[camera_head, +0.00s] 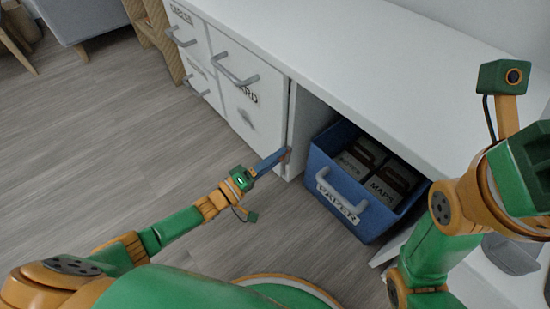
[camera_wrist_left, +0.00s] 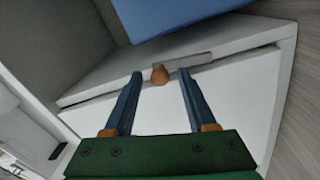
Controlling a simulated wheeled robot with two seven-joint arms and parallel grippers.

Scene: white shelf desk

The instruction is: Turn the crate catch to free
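The blue crate (camera_head: 318,160) labelled PAPER sits in the open bay under the white desk; its blue side also shows at the top of the left wrist view (camera_wrist_left: 180,14). The catch (camera_wrist_left: 160,74) is a small orange-brown knob by a pale plate on the white panel edge beside the crate. My left gripper (camera_head: 282,156) reaches the panel edge. In the left wrist view its two blue fingers (camera_wrist_left: 160,80) are open, one on each side of the knob, with a visible gap to each. My right gripper is out of view; only my right arm shows.
White drawers with grey handles (camera_head: 235,75) stand left of the bay. The crate has a pale front handle (camera_head: 342,192) and holds boxes marked MAPS (camera_head: 385,187) among others. The white desk top (camera_head: 380,60) overhangs the bay. The wooden floor (camera_head: 110,130) in front is clear.

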